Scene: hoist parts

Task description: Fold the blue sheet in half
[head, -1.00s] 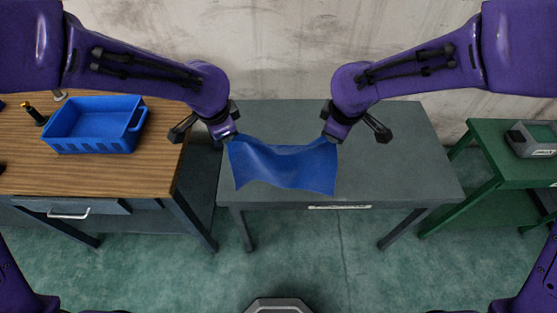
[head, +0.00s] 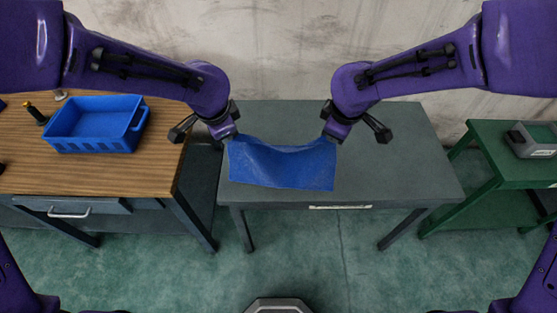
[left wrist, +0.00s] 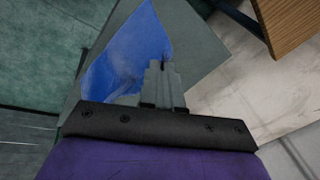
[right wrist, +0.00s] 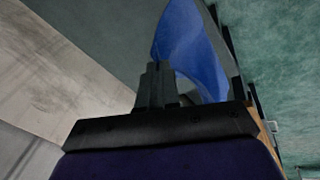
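The blue sheet (head: 282,168) hangs between my two grippers over the left front part of the grey table (head: 400,150). Its top edge sags in the middle. Its lower part reaches down near the table's front edge; I cannot tell how much of it touches the table. My left gripper (head: 232,138) is shut on the sheet's upper left corner, and the sheet also shows in the left wrist view (left wrist: 130,50). My right gripper (head: 328,138) is shut on the upper right corner, and the sheet shows in the right wrist view (right wrist: 193,50). The fingertips are partly hidden.
A wooden-topped workbench (head: 90,178) stands at the left with a blue bin (head: 95,143) on it. A green table (head: 490,165) with a grey device (head: 533,142) stands at the right. The grey table's right half is clear. A wall is behind.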

